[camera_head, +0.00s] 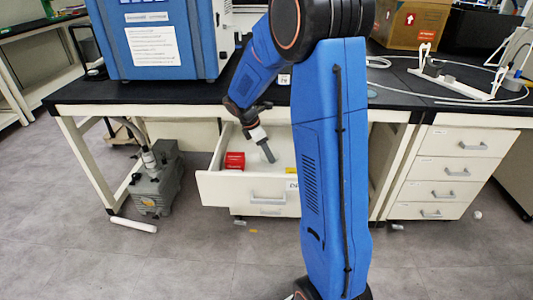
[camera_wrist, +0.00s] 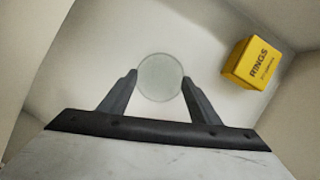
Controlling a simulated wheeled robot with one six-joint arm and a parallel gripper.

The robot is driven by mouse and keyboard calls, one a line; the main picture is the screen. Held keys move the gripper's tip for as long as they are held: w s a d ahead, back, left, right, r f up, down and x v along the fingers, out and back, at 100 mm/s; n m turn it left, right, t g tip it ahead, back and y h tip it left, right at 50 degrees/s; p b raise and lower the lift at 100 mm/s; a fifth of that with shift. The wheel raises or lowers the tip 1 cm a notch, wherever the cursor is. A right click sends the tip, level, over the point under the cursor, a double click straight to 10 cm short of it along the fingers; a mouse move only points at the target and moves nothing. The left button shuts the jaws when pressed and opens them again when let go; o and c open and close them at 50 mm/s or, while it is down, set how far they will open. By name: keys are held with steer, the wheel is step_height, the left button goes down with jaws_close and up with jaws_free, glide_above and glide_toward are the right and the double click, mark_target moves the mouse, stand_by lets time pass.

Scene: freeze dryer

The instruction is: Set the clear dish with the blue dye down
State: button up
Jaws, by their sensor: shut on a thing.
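A round clear dish (camera_wrist: 160,70) sits between the two fingertips of my gripper (camera_wrist: 160,80) in the wrist view. It looks pale grey-green, and I see no blue dye in it. My gripper is shut on the dish, with one finger at each side of its rim. In the head view my gripper (camera_head: 266,150) points down into the open drawer (camera_head: 236,186); the dish cannot be made out there. I cannot tell whether the dish touches the drawer floor.
A yellow box marked RINGS (camera_wrist: 253,63) lies right of the dish in the drawer. A red box (camera_head: 234,161) lies at the drawer's left. The black bench top (camera_head: 170,92) overhangs behind. A grey pump (camera_head: 156,183) stands on the floor to the left.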

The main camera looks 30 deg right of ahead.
steer(key=shift+f, duration=0.45)
steer(key=shift+f, duration=0.1)
steer(key=o, duration=1.1)
steer(key=s+v, duration=0.1)
steer(key=v, duration=1)
steer(key=s+a+r+m+t+y, duration=0.1)
steer(key=s+a+r+m, duration=0.25)
steer(key=s+r, duration=0.3)
steer(key=s+a+m+t+y, duration=0.1)
steer(key=s+m, duration=0.3)
steer(key=s, duration=0.4)
steer(key=s+a+m+t+y, duration=0.1)
steer(key=s+a+m, duration=0.3)
steer(key=s, duration=0.5)
steer(key=s+a+m+t+y, duration=0.1)
steer(key=s+a+m+t, duration=0.1)
steer(key=s, duration=0.6)
steer(key=shift+s+a+f+m, duration=0.15)
steer(key=shift+a+m, duration=0.1)
steer(key=shift+m, duration=0.35)
steer(key=shift+s+a+f+m, duration=0.15)
steer(key=shift+s+a+m, duration=0.1)
steer(key=shift+m, duration=0.3)
